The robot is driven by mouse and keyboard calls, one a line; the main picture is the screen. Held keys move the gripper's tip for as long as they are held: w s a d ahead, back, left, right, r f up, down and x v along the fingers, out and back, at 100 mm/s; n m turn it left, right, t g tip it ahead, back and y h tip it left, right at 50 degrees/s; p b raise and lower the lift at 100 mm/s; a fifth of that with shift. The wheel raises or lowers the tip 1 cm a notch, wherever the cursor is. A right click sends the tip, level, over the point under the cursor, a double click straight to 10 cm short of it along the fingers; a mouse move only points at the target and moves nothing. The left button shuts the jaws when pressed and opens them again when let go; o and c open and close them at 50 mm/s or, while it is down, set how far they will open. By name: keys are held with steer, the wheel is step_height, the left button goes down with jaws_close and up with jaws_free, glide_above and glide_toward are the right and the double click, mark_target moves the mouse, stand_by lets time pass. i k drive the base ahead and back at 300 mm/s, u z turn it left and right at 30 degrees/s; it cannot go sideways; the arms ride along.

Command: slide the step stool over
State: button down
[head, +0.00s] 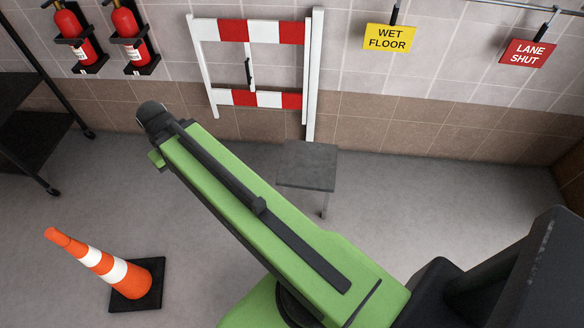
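The step stool (308,165) appears to be the low stand with a flat dark grey top and thin light legs. It stands on the grey floor near the back wall, just right of the picture's middle, in front of a white post. My green and black arm crosses the view from the lower right to the upper left and hides the floor to the left of and below the stool. My gripper does not show, so I cannot see where it is relative to the stool.
An orange and white cone (108,270) stands at the lower left. A red and white barrier (250,31) is at the back wall. A dark shelf rack (22,150) is at the far left. Open floor (440,190) lies right of the stool.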

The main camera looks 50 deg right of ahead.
mark_target(311, 166)
steer(key=u, duration=0.2)
steer(key=i, duration=0.9)
steer(key=z, duration=0.1)
